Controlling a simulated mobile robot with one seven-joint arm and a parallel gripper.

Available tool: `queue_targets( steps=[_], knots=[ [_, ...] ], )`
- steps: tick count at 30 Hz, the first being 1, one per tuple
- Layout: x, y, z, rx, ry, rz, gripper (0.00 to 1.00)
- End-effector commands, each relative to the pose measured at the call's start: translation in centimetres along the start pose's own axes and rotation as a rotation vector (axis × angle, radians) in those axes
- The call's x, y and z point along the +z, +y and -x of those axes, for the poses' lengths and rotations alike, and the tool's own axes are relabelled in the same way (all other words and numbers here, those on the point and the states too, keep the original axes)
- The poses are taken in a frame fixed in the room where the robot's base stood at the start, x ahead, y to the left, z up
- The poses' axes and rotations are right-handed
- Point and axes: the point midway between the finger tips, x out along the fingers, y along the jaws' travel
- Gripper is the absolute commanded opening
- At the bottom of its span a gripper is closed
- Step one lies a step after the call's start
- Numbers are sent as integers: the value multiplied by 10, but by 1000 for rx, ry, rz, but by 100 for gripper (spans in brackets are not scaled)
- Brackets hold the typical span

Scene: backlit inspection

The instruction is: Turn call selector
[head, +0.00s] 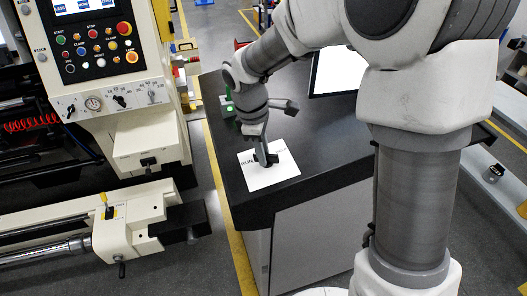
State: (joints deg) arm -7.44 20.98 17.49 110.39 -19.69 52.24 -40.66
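A white plate (272,178) with partly covered black lettering lies on the dark top of a counter. A small black part that looks like the call selector (273,159) sits on the plate. My gripper (265,158) points down at it from above, with its fingers right at the black part. The fingers overlap the selector in this view and cover much of it. I cannot tell whether they are closed on it or only beside it. The selector's setting cannot be read.
A screen (333,72) stands on the counter (330,140) behind my arm. A small green-lit device (228,108) is at the counter's left edge. A cream machine with a button panel (100,48) stands to the left, across a strip of floor with a yellow line (222,190).

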Motion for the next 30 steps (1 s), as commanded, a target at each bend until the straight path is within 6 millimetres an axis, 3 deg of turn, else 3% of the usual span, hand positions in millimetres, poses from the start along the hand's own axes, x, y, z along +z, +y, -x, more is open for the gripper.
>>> queue_targets(
  steps=[3,14,20,30],
  knots=[
    [0,0,0,-1,-1,-1,44],
    [1,0,6,-1,-2,-3,44],
    [0,1,41,3,1,-3,44],
    [0,0,124,2,1,-1,44]
  ],
)
